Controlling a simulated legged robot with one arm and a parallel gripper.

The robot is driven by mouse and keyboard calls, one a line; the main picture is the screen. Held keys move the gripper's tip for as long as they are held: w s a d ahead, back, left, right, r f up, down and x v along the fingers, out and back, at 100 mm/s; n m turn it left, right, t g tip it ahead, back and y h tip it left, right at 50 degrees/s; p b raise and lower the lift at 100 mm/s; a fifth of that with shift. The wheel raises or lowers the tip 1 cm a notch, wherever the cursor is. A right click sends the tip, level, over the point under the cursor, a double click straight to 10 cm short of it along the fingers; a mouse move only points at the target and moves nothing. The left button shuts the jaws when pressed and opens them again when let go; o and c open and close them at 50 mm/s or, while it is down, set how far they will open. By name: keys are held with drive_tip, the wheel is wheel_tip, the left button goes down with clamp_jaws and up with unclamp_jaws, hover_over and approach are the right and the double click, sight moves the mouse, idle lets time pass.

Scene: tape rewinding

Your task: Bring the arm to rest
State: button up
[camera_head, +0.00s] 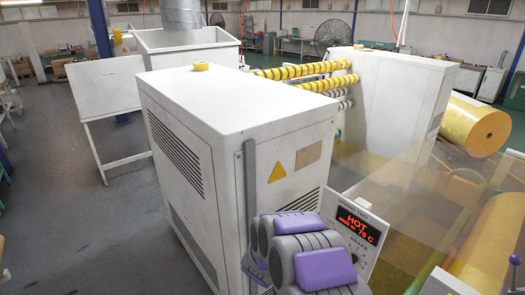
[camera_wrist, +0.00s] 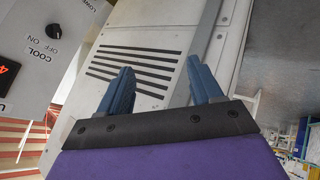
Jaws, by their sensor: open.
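My gripper (camera_wrist: 156,92) shows in the wrist view with its two blue fingers apart and nothing between them. It faces the vented side of a white machine cabinet (camera_wrist: 151,35), and I cannot tell the exact gap. In the head view my purple and grey arm is folded at the bottom centre, in front of the white cabinet (camera_head: 235,110). The gripper's fingers are not clearly visible there. A control panel (camera_head: 352,235) with a lit red "HOT" display stands just right of the arm. Part of the panel (camera_wrist: 45,40), with a black knob, shows in the wrist view.
Yellow-black striped rollers (camera_head: 305,70) run between the cabinet and a second cabinet (camera_head: 388,85). A large yellow roll (camera_head: 468,127) is at right. Clear sheet spans the right side. Open grey floor (camera_head: 75,220) lies left.

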drive_tip(key=s+a+r+m+g+y+b, duration=0.1)
drive_tip(key=s+r+g+y, duration=0.15)
drive_tip(key=s+r, duration=0.55)
drive_tip(key=s+a+r+g+y+b, duration=0.1)
drive_tip(key=s+a+r+g+y, duration=0.15)
drive_tip(key=s+r, duration=0.5)
drive_tip(key=s+d+r+m+g+h, duration=0.1)
drive_tip(key=s+d, duration=0.4)
drive_tip(key=s, duration=0.5)
drive_tip(key=s+d+r+m+g+h+b, duration=0.1)
drive_tip(key=s+d, duration=0.3)
drive_tip(key=s, duration=0.6)
drive_tip(key=s+d+r+m+g+h, duration=0.1)
drive_tip(key=s+d, duration=0.4)
drive_tip(key=s, duration=0.6)
wheel_tip(320, 180, up, 2)
drive_tip(key=m+g, duration=0.1)
drive_tip(key=g, duration=0.1)
drive_tip(key=shift+d+r+m+g, duration=0.25)
drive_tip(key=shift+d+m+g, duration=0.05)
drive_tip(key=shift+d+m, duration=0.1)
drive_tip(key=shift+a, duration=0.1)
drive_tip(key=shift+c, duration=0.5)
